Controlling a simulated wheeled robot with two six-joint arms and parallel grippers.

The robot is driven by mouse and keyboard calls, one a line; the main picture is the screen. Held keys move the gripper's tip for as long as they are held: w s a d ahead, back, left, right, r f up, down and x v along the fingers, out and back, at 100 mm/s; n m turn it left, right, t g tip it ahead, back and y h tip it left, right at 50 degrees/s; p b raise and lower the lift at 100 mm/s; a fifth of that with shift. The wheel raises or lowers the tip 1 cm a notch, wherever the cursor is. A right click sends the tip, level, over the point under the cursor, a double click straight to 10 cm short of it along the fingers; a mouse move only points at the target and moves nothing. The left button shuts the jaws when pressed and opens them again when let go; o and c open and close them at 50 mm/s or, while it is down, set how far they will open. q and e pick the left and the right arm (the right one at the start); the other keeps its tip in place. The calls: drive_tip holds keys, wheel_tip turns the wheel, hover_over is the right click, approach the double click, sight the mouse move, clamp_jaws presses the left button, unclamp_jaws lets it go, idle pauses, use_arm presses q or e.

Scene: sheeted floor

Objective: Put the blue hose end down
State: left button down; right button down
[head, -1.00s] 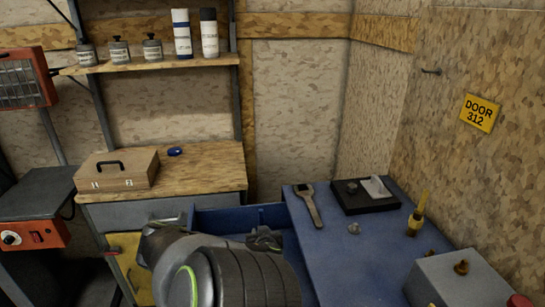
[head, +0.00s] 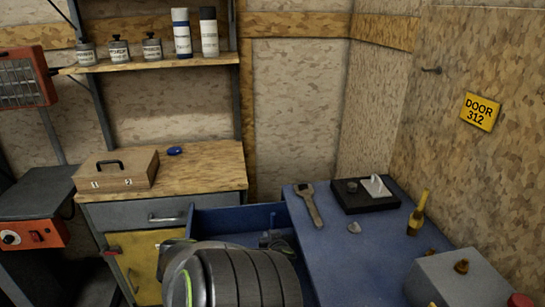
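No blue hose or hose end can be made out. One of my arms, apparently the left, fills the bottom middle with its dark ribbed link. A dark part that looks like its gripper (head: 277,240) shows just behind this link, low at the right end of the blue open-topped bin (head: 235,218). Its fingers are mostly hidden, and I cannot tell whether they hold anything. My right gripper is not in view. A small blue round object (head: 175,151) lies on the wooden bench top (head: 205,165), apart from the arm.
An adjustable wrench (head: 312,205), a black tray (head: 365,197) and a yellow-handled tool (head: 418,213) are on the blue table (head: 350,265). A grey box (head: 460,283) stands at its front right. A wooden case (head: 116,170) sits on the bench. The blue table's middle is mostly clear.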

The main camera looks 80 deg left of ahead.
use_arm(q)
drive_tip(key=shift+f, duration=0.15)
drive_tip(key=c, duration=1)
unclamp_jaws()
drive_tip(key=shift+c, duration=0.2)
drive_tip(key=shift+r, duration=0.5)
drive_tip(key=shift+d+r+p, duration=0.15)
drive_tip(key=shift+r+p, duration=0.1)
drive_tip(key=shift+p, duration=0.1)
drive_tip(key=v, duration=0.5)
drive_tip(key=shift+d+f, duration=0.15)
drive_tip(key=shift+d, duration=0.1)
drive_tip(key=d, duration=0.3)
drive_tip(key=d+b, duration=0.1)
drive_tip(key=d, duration=0.6)
drive_tip(key=shift+s, duration=0.4)
drive_tip(key=shift+d, duration=0.55)
